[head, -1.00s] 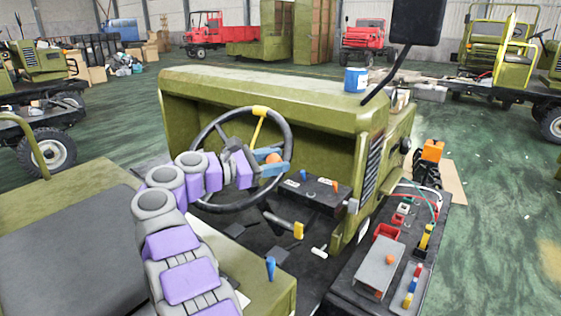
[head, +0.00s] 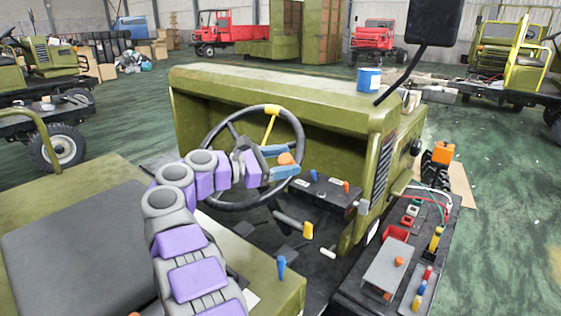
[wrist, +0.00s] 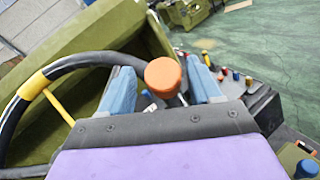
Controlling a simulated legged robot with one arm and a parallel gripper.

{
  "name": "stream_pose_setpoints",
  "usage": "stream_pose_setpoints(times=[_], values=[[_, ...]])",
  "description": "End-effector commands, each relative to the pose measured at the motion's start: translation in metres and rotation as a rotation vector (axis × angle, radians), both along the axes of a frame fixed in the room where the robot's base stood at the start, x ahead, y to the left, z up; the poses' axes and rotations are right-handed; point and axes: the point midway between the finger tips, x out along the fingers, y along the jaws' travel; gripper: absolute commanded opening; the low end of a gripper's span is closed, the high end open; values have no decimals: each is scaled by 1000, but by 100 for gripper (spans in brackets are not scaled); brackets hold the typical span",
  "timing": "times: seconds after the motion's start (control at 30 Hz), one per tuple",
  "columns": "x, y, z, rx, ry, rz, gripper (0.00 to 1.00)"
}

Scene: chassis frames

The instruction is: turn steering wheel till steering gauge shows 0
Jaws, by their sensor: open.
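The steering wheel (head: 207,143) is dark, with a yellow marked spoke at its top, in front of the green dashboard in the head view. Its rim and yellow band (wrist: 34,84) show at the left of the wrist view. An orange knob (wrist: 163,76) sits on the wheel's right side. My gripper (head: 279,161) is at that side, with its blue fingers apart. In the wrist view the knob shows between the fingers, with gaps on both sides; whether they touch it I cannot tell. I cannot make out a steering gauge.
The green seat platform (head: 92,172) is at the left. A blue can (head: 369,79) stands on the hood beside a black mirror (head: 432,22). Levers, including a yellow one (head: 308,230), rise below the wheel. A side panel (head: 385,265) carries several coloured controls.

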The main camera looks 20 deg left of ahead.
Motion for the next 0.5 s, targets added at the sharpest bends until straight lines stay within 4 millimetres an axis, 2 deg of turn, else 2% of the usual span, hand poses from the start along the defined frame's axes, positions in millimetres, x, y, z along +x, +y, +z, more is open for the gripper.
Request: stream_pose_setpoints(times=[0.17, 0.5], values=[[-3, 2, 1, 1, 0, 0, 63], [-36, 46, 4, -2, -3, 0, 63]])
